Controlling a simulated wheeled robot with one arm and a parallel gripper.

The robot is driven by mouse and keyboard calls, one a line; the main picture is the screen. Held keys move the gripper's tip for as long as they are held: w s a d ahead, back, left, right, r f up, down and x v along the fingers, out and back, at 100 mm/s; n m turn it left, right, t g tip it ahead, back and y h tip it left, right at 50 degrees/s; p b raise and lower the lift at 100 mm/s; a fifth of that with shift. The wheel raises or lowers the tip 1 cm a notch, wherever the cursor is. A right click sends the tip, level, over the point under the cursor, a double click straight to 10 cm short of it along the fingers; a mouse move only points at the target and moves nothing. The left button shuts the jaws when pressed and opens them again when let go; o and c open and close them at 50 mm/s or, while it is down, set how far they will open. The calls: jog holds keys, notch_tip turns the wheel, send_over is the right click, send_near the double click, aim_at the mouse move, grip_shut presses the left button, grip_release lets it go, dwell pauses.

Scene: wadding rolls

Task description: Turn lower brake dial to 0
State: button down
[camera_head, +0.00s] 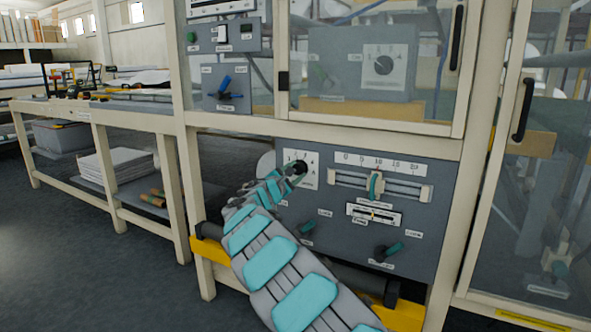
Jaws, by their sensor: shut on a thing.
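The lower brake dial (302,165) is a dark round knob on a white numbered plate, at the upper left of the lower grey panel (437,180). My arm reaches up to it from the bottom of the picture. My gripper (297,168) is at the dial and shut on it, and covers part of the knob and the plate's lower left. The dial's pointer and its setting cannot be made out.
A similar dial (384,65) sits higher, behind a framed clear door (375,120). Right of the lower dial are a slider (375,185) with a 0 to 20 scale and a gauge (374,214). Teal-handled levers (388,251) are lower down. A yellow-ended bar (395,314) crosses below the panel.

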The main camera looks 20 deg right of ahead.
jog(key=shift+a, duration=0.1)
dwell(0.4)
jog(key=shift+c, duration=1.6)
grip_release()
jog(key=b+v, duration=0.1)
jog(key=v, duration=0.6)
jog(key=shift+s+a, duration=0.25)
jog(key=shift+f, duration=0.1)
